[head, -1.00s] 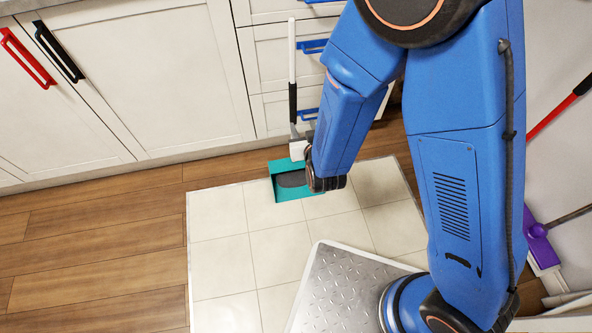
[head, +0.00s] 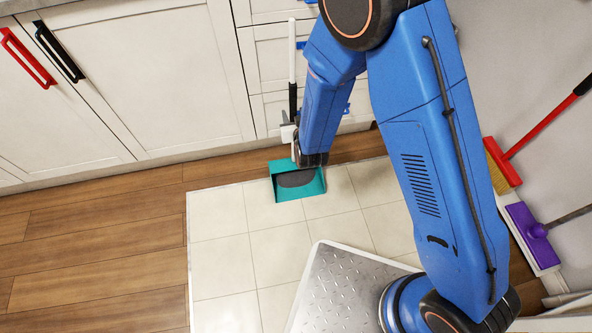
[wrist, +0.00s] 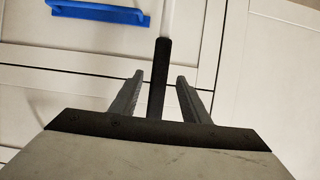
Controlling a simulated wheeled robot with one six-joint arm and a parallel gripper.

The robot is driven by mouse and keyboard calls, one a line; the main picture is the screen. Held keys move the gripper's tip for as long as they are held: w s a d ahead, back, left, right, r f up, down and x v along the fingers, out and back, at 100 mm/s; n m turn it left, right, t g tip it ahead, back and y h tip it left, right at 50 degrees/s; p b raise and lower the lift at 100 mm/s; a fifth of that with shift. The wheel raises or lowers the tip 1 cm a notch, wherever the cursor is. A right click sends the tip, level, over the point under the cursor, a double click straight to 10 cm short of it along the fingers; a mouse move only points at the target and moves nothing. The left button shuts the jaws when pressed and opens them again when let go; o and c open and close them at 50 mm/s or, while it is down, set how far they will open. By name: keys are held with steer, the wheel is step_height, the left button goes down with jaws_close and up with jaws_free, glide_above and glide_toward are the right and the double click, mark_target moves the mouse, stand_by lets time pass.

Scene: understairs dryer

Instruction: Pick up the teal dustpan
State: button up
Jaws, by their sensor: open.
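The teal dustpan (head: 312,188) stands on the pale tiles near the drawers, its pan on the floor and its long handle upright. The handle has a white upper shaft (head: 292,50) and a black grip section. In the wrist view the black section (wrist: 158,75) of the handle stands between the two fingers of my gripper (wrist: 160,82), with gaps visible on both sides. My gripper is open. In the head view my gripper (head: 288,132) is at the handle above the pan, partly hidden by my blue arm.
White cabinets with a red handle (head: 27,57) and a black handle (head: 59,52) line the back. A red broom (head: 508,165) and a purple mop (head: 535,232) lean at the right wall. Wood floor (head: 90,240) at left is clear.

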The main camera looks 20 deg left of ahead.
steer(key=shift+x, duration=2.75)
steer(key=shift+w+r, duration=0.1)
steer(key=shift+r, duration=0.1)
jaws_close()
